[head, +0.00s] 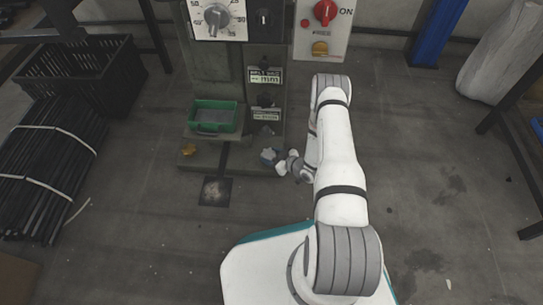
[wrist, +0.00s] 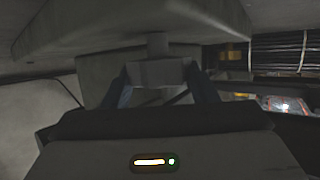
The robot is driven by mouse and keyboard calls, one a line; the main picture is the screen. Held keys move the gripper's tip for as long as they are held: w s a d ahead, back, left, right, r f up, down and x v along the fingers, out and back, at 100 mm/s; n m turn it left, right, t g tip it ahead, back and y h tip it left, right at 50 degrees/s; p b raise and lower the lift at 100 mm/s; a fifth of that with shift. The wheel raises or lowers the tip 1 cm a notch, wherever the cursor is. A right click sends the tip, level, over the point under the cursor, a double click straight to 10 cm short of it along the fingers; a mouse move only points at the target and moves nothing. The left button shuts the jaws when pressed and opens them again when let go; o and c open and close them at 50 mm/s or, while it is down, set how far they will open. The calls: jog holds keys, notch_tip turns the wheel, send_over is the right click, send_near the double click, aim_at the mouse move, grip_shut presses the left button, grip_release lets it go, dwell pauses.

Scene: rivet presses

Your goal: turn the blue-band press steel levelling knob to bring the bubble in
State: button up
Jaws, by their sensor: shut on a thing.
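The press (head: 212,65) stands at the back centre, on a dark base plate. A small grey-blue knob (head: 268,155) sits at the base's right front corner; its band colour cannot be made out. My gripper (head: 283,165) reaches it from the right. In the wrist view my gripper (wrist: 160,90) is shut on the grey steel knob (wrist: 158,72), with a dark finger on each side of it. A short stem rises from the knob to the underside above. A brass knob (head: 188,150) sits at the base's left front corner. I cannot make out the bubble.
A green tray (head: 213,117) stands on the press base. A panel with a red switch (head: 325,12) is at the top. A black crate (head: 85,75) and strapped dark rods (head: 50,150) lie left. A blue post (head: 436,35) stands right. Floor around the base's front is mostly clear.

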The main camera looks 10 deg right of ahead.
jog(key=shift+h, duration=0.3)
jog(key=m+t+h+p, duration=0.1)
jog(key=m+h, duration=0.1)
jog(key=a+m+t+h+p, duration=0.1)
jog(key=m+h, duration=0.1)
jog(key=shift+s+m+h+p, duration=0.2)
jog(key=shift+m+h+p, duration=0.1)
jog(key=shift+m+p, duration=0.1)
jog(key=m+h, duration=0.4)
jog(key=h, duration=0.1)
jog(key=shift+a+m+h+p, duration=0.15)
jog(key=shift+m+h+p, duration=0.15)
jog(key=shift+m+p, duration=0.1)
jog(key=o, duration=1)
